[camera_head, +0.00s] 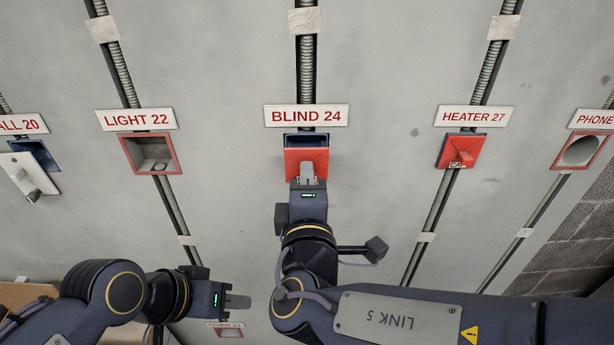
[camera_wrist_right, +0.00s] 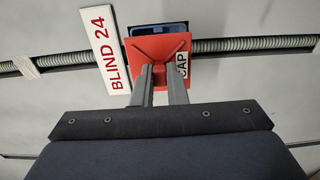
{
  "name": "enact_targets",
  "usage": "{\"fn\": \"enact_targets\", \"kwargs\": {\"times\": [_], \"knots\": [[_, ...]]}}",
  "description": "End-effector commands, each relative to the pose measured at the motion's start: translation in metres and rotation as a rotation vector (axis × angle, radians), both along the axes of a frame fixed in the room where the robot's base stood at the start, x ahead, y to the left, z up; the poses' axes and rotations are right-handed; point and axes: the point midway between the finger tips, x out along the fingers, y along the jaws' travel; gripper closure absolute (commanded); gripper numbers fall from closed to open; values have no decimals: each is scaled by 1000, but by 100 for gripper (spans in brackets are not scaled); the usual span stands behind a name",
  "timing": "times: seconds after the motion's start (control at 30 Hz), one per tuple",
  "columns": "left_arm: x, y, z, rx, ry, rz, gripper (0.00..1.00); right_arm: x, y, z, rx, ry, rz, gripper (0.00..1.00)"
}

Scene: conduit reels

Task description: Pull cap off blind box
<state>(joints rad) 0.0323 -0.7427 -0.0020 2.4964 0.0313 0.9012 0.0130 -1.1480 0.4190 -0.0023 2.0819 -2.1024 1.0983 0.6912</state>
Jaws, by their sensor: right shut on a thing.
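The red cap (camera_head: 306,156) is at the box under the "BLIND 24" sign (camera_head: 306,115). The blue rim of the blind box (camera_head: 306,139) shows above the cap, so the cap does not line up with it; whether they still touch I cannot tell. In the right wrist view the cap (camera_wrist_right: 160,49) stands in front of the blue box (camera_wrist_right: 158,27). My right gripper (camera_head: 307,173) is shut on the cap's middle grip, which its fingers mostly hide. My left gripper (camera_head: 238,301) hangs low and apart from the wall; its finger gap is not clear.
The heater box has its own red cap (camera_head: 461,150) on the right. The light box (camera_head: 150,153) is open on the left. A white cover (camera_head: 30,172) hangs off the box at far left. Conduits run along the wall. A cardboard box (camera_head: 22,294) is at lower left.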

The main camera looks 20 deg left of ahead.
Motion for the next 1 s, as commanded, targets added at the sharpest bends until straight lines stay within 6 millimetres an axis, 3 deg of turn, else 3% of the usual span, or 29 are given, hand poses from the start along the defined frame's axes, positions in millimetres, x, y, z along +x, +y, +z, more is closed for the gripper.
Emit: {"fn": "enact_targets", "kwargs": {"times": [1.0], "knots": [[0,0,-11,0,0,0,64,-34,-10,0,-1,0,0,100]]}}
